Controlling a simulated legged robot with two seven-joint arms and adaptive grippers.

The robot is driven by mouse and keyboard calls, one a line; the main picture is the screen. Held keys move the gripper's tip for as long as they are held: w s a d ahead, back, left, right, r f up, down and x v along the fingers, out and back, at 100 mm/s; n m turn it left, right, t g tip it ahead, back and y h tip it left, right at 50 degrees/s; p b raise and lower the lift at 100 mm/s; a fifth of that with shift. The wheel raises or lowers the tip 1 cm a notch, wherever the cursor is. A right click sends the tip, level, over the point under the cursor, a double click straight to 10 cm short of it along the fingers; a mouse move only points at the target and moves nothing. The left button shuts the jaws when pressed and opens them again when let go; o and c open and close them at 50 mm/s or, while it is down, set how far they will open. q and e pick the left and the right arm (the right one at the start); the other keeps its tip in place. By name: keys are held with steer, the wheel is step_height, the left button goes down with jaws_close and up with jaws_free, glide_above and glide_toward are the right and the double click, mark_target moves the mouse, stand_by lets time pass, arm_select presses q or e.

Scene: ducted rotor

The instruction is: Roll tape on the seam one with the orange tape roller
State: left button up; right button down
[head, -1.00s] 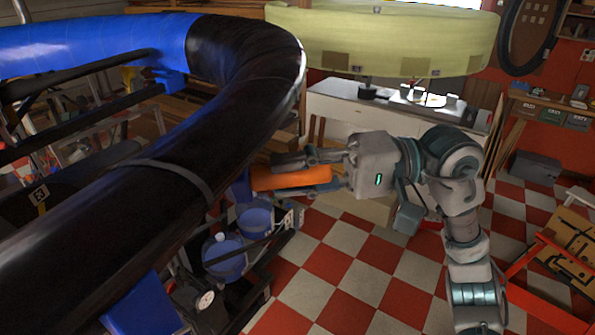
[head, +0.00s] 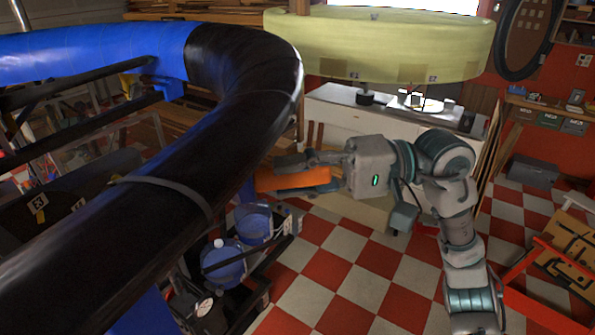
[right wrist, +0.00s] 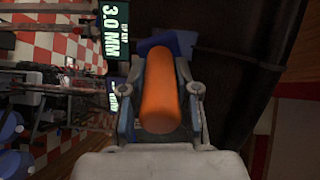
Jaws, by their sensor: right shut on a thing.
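The orange tape roller (head: 295,179) is held in my right gripper (head: 312,170), just right of the big black duct (head: 215,130). In the right wrist view the roller (right wrist: 159,95) lies between the two fingers, with the dark duct (right wrist: 245,60) beyond and to the right. Whether the roller touches the duct cannot be told. A grey band (head: 165,190) crosses the duct, and a blue duct section (head: 95,52) meets the black one at upper left. No label shows which joint is seam one. My left gripper is not in view.
A display reading 3.0 MM (right wrist: 117,30) shows in the wrist view. Below the duct are blue containers (head: 222,262) on a dark frame. A yellow-green ring (head: 380,45) stands over a white counter (head: 345,115). The checkered floor (head: 345,285) is clear in front.

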steer(key=shift+s+a, duration=0.2)
steer(key=shift+s, duration=0.7)
steer(key=shift+w+r, duration=0.1)
steer(key=shift+w, duration=0.15)
steer(key=shift+w+d, duration=0.15)
steer(key=shift+w, duration=0.25)
steer(key=shift+s+a+b, duration=0.2)
steer(key=shift+s+b, duration=0.1)
steer(key=shift+s, duration=0.4)
steer(key=shift+d, duration=0.1)
steer(key=s+d+b, duration=0.1)
steer(key=d, duration=0.5)
steer(key=shift+f, duration=0.45)
